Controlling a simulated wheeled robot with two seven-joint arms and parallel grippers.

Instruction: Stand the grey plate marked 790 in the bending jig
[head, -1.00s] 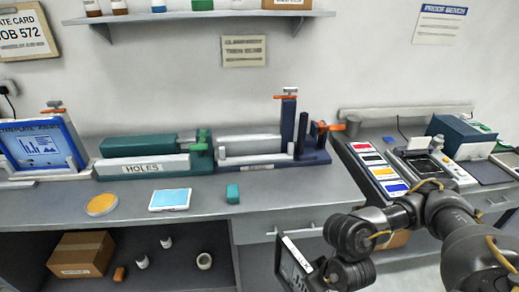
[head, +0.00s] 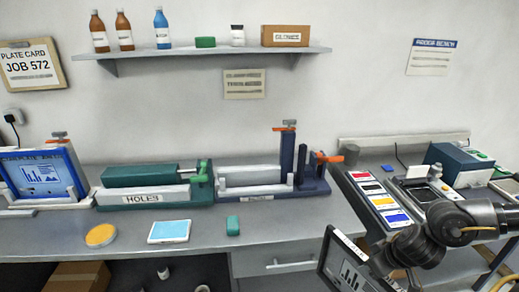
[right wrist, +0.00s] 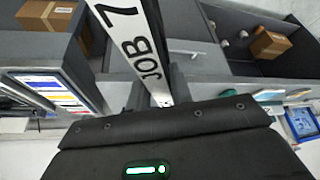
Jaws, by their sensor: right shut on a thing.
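My right gripper (right wrist: 157,92) is shut on a plate (head: 349,268) with a dark border and a grey face bearing a chart. The plate is held tilted in front of the bench, partly cut off by the bottom of the head view. Its white edge strip (right wrist: 135,45) reads "JOB 7" in the right wrist view; the rest of the number is hidden. The likely bending jig (head: 255,190) stands mid-bench: a long pale channel with navy uprights and an orange handle. Its label is too blurred to read. The jig looks empty. My left gripper is out of view.
A green jig labelled HOLES (head: 150,194) stands left of the pale one, and a blue plate (head: 43,175) stands in a rack beyond it. A colour-card panel (head: 383,204) sits at right.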

